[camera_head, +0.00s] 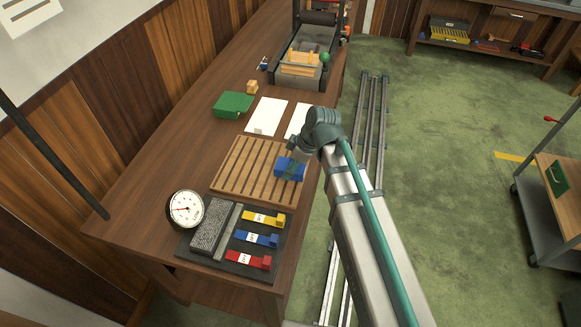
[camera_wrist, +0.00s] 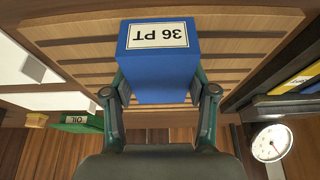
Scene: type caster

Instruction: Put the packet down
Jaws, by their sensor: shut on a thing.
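The blue packet (camera_head: 289,169) carries a white label reading "36 PT", upside down in the wrist view (camera_wrist: 158,75). My gripper (camera_head: 297,154) is shut on it, with one finger on each side in the wrist view (camera_wrist: 161,97). The packet is over the right end of a slatted wooden rack (camera_head: 240,170) on the bench. The slats also show behind the packet in the wrist view (camera_wrist: 85,50). I cannot tell whether the packet touches the slats. The rest of the rack is bare.
In front of the rack, a dark tray (camera_head: 226,262) holds yellow, blue and red labelled pieces beside a round dial (camera_head: 186,208). Behind are white sheets (camera_head: 267,115), a green box (camera_head: 233,104), a small wooden block (camera_head: 252,87) and a machine (camera_head: 303,60).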

